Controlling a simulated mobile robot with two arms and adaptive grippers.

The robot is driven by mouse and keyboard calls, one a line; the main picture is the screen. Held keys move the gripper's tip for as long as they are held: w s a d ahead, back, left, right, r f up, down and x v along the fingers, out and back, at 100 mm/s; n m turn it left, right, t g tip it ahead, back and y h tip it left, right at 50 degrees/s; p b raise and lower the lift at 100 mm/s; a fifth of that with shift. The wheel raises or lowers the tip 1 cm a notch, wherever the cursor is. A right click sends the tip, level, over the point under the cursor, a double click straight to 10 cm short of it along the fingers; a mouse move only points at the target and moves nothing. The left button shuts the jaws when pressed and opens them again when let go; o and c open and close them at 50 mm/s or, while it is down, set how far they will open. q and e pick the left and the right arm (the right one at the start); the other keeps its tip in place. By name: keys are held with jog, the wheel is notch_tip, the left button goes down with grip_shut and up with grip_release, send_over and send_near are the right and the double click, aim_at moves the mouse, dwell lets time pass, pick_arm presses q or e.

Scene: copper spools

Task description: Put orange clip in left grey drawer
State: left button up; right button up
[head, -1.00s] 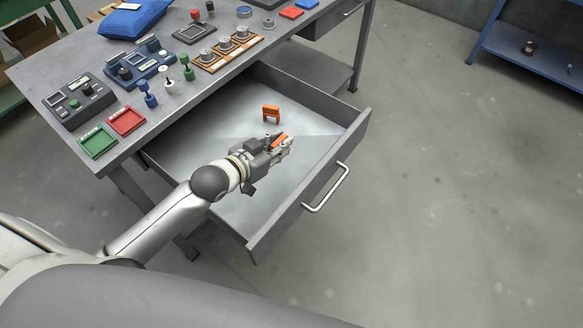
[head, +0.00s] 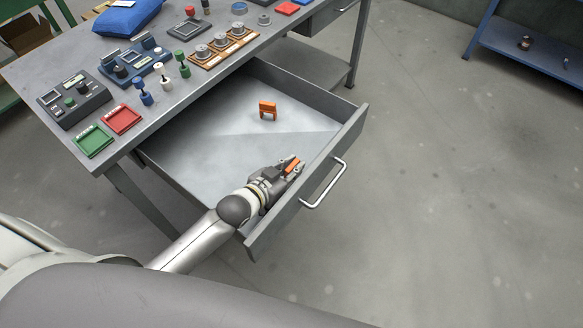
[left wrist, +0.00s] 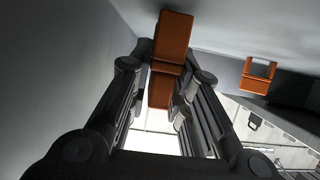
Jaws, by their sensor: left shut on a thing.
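My left gripper (head: 289,168) is shut on an orange clip (head: 292,167), over the front part of the open grey drawer (head: 225,150). In the left wrist view the held clip (left wrist: 172,45) sits between the two fingers (left wrist: 162,95). A second orange clip (head: 267,110) stands on the drawer floor toward the back; it also shows in the left wrist view (left wrist: 258,75). I cannot tell whether the held clip touches the drawer. My right gripper is not in view.
The drawer front has a metal handle (head: 324,186). The grey workbench (head: 45,75) above holds a green tray (head: 93,140), a red tray (head: 121,119), small coloured spools and devices. A blue shelf (head: 520,50) stands far right. The floor between is clear.

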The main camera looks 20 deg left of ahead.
aim_at(286, 173)
pick_arm(q)
jog(key=shift+f, duration=0.2)
jog(key=o, duration=0.9)
jog(key=shift+c, duration=0.2)
jog(key=shift+r, duration=0.2)
jog(key=v, duration=0.7)
jog(key=shift+s+a+r, duration=0.1)
jog(key=shift+s, duration=0.1)
